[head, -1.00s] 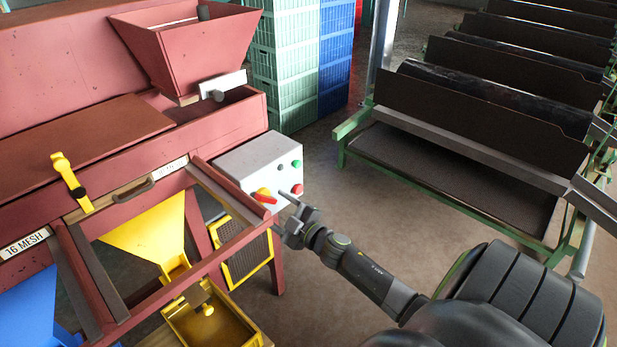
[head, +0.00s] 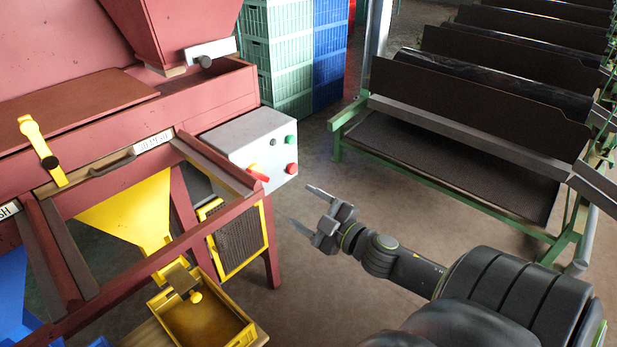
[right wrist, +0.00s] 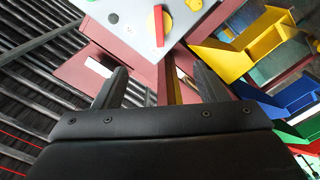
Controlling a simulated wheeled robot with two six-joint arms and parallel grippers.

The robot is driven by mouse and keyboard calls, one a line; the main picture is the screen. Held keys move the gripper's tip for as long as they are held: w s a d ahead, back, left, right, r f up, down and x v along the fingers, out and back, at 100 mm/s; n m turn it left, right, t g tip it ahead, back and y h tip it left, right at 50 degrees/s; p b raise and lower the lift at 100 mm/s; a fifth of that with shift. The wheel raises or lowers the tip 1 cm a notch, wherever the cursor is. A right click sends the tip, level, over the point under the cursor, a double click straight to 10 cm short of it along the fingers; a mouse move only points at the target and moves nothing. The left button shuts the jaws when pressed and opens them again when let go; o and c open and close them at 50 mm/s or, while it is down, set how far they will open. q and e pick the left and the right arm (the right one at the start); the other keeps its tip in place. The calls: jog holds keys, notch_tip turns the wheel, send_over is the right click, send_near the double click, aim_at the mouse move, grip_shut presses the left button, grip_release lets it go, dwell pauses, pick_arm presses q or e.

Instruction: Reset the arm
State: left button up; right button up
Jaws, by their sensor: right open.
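My right gripper (head: 306,208) is open and empty in the head view, held over the bare floor to the right of the red sorting machine. Its two fingers point left toward the grey control box (head: 250,143), with a gap between them and the box. In the right wrist view the two fingers of the right gripper (right wrist: 160,88) stand apart with nothing between them, and the control box (right wrist: 142,20) shows ahead at the top. My left gripper is not in view.
The red sorting machine (head: 107,130) fills the left, with a yellow chute (head: 130,212) above a yellow tray (head: 207,325). Green crates (head: 283,60) and blue crates (head: 330,50) stand behind. A green-framed conveyor (head: 455,170) stands at right. Floor around the gripper is clear.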

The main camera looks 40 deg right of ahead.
jog(key=shift+s, duration=0.15)
dwell(0.5)
jog(key=s+d+f+m+g+h, duration=0.2)
jog(key=s+d+f+g, duration=0.1)
jog(key=f, duration=0.7)
jog(key=s+d+f+m+g+h, duration=0.1)
jog(key=s+d+f+m+g, duration=0.15)
jog(key=f, duration=0.85)
jog(key=s+d+f+m+g+h, duration=0.2)
jog(key=s+d+f, duration=0.1)
jog(key=f, duration=0.7)
jog(key=s+a+f+m+g, duration=0.1)
jog(key=s+a+f+g, duration=0.1)
jog(key=s+f, duration=0.45)
jog(key=s+a+f+m+g, duration=0.25)
jog(key=s+f, duration=0.25)
jog(key=f, duration=0.3)
jog(key=s+a+f+g+y, duration=0.1)
jog(key=s+a+f+g, duration=0.1)
jog(key=s+a+f, duration=0.3)
jog(key=s+a+f+g+y, duration=0.1)
jog(key=s+a+f+g, duration=0.1)
jog(key=s+a+f, duration=0.2)
jog(key=s+a, duration=0.3)
jog(key=s, duration=0.4)
jog(key=shift+s+f+m+g+y, duration=0.3)
jog(key=shift+s+f+g+y, duration=0.1)
